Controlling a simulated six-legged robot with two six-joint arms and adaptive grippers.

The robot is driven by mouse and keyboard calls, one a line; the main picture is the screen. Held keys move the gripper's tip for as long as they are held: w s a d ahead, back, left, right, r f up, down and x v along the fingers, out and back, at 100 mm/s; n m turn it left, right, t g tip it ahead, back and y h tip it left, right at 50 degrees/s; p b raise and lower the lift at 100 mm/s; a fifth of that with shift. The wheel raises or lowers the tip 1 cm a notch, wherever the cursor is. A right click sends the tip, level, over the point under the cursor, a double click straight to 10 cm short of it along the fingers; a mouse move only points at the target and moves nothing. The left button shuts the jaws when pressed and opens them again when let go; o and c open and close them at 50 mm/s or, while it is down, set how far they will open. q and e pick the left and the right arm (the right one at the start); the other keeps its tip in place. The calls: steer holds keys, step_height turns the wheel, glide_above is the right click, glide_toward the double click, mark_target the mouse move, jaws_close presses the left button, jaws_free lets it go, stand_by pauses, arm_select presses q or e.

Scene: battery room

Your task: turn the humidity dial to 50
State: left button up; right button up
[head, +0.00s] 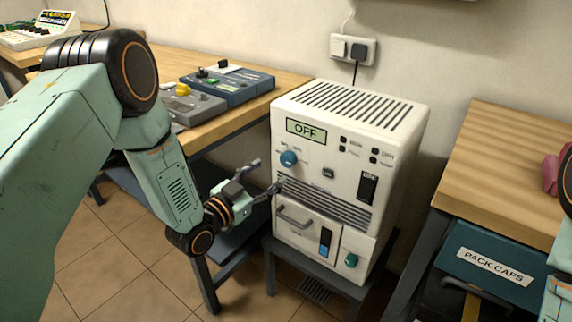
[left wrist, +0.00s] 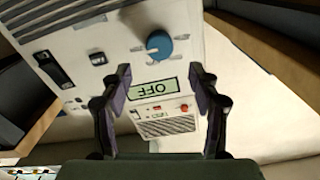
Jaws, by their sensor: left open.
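The white humidity unit (head: 350,165) stands on a low dark stand, its display (head: 306,128) reading OFF. The blue dial (head: 289,158) is on its front below the display. The dial also shows in the left wrist view (left wrist: 159,46), where the picture is upside down, with a pale mark on its face; the number it points to is too small to read. My left gripper (head: 266,176) is open and empty, in front of the unit, a little below and left of the dial in the head view. It does not appear to touch it. My right gripper is out of view.
A wooden bench (head: 245,92) with grey and blue devices stands at left. A wooden table (head: 515,165) stands at right above a bin labelled PACK CAPS (head: 495,265). The unit also has a drawer handle, dark switches and a green knob (head: 351,260). A wall socket (head: 353,49) is behind.

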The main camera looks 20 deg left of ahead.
mark_target(285, 161)
arm_select(q)
steer(key=x, duration=0.2)
steer(key=b+x, duration=0.1)
steer(key=x, duration=0.1)
steer(key=shift+w+d+f, duration=0.1)
steer(key=shift+w+f, duration=0.1)
steer(key=shift+w, duration=0.05)
steer(key=shift+w+d+b, duration=0.1)
steer(key=shift+w+b, duration=0.3)
steer(key=shift+w, duration=0.2)
steer(key=shift+w+d+r, duration=0.1)
steer(key=shift+w+d, duration=0.15)
steer(key=shift+w, duration=0.1)
steer(key=shift+c, duration=1.3)
steer(key=c, duration=0.9)
